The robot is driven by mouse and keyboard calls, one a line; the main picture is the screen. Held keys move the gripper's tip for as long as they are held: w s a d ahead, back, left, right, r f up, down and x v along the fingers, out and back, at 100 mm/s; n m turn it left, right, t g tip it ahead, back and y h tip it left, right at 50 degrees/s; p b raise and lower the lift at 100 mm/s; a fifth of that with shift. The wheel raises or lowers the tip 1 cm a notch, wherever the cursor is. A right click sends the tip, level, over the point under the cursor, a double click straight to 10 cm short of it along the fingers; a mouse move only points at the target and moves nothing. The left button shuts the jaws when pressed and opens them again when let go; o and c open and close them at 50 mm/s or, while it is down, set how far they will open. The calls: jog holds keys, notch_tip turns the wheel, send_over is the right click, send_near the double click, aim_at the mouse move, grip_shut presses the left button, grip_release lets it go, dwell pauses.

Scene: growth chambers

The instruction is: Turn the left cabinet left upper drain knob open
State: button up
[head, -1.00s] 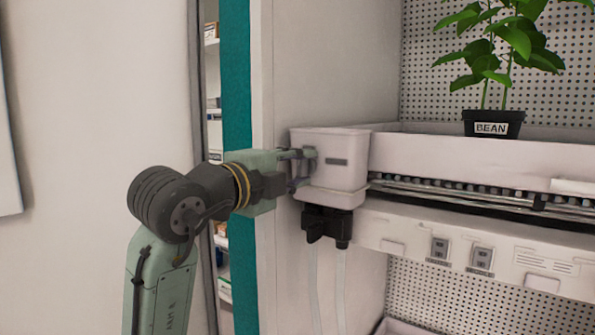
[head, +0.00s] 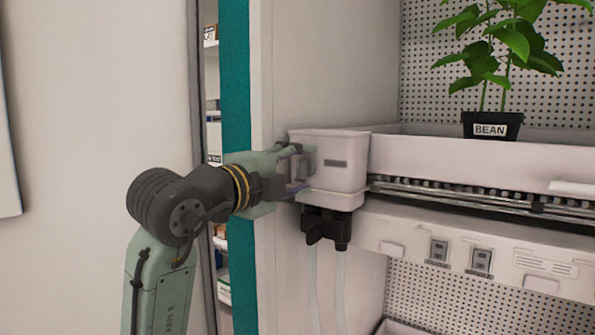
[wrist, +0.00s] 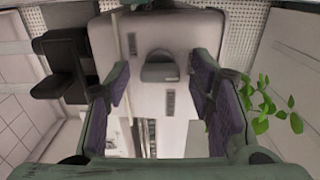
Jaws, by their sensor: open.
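A grey drain knob (wrist: 160,67) sits on the side of a white drain box (head: 341,163) at the left end of the upper shelf. In the wrist view the knob lies between the two fingers, a little beyond their tips, with visible gaps on both sides. My gripper (head: 300,168) is open at the left face of the box, and its fingers partly hide the knob in the head view. The open purple-padded fingers also show in the wrist view (wrist: 160,88). Whether a finger touches the box is unclear.
Black valve fittings (head: 326,227) with clear tubes hang under the box. A potted plant labelled BEAN (head: 491,126) stands in the white tray (head: 430,150) to the right. A teal cabinet edge (head: 236,80) is close behind my wrist. Free room lies left of my arm.

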jog(key=v, duration=1.2)
